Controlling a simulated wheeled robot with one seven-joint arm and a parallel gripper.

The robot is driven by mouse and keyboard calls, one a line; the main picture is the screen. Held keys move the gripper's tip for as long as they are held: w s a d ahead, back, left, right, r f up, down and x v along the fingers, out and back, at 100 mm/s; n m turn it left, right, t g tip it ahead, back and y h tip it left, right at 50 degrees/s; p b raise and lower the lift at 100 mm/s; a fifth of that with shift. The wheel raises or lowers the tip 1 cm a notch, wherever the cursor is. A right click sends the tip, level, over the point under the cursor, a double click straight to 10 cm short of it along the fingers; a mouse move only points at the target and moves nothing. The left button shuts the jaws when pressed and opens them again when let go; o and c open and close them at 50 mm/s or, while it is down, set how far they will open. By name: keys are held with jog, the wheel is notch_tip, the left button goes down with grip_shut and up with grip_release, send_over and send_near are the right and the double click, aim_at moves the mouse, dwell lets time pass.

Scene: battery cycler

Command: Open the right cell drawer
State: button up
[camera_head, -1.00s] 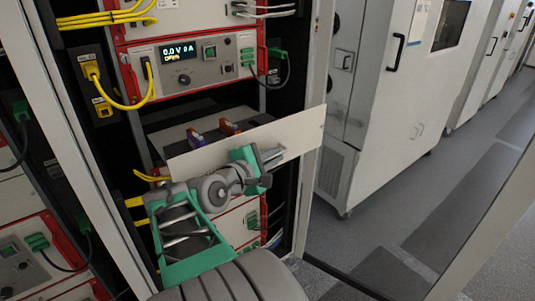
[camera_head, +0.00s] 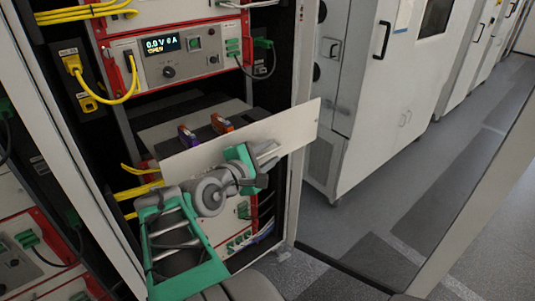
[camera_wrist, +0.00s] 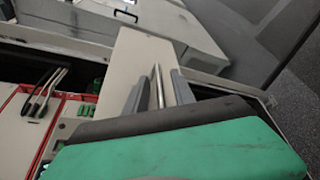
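The cell drawer has a plain white front panel (camera_head: 215,147) and stands out from the rack, in the camera_head view. My gripper (camera_head: 266,155) is at the right part of the panel's front. In the camera_wrist view, the fingers of my gripper (camera_wrist: 157,88) lie on both sides of the drawer's metal bar handle (camera_wrist: 158,80) and appear closed on it. The panel also shows there (camera_wrist: 145,48). My arm hides the panel's lower part and the rack below.
A red-framed cycler unit (camera_head: 185,60) with a display sits above the drawer. Yellow cables (camera_head: 125,90) hang at the left. The rack's frame post (camera_head: 75,150) stands left of the drawer. White cabinets (camera_head: 365,90) stand at the right, with clear grey floor (camera_head: 400,190) before them.

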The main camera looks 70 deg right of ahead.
jog(key=b+v, duration=0.1)
jog(key=v, duration=0.6)
jog(key=shift+a+r, duration=0.1)
jog(key=shift+a, duration=0.3)
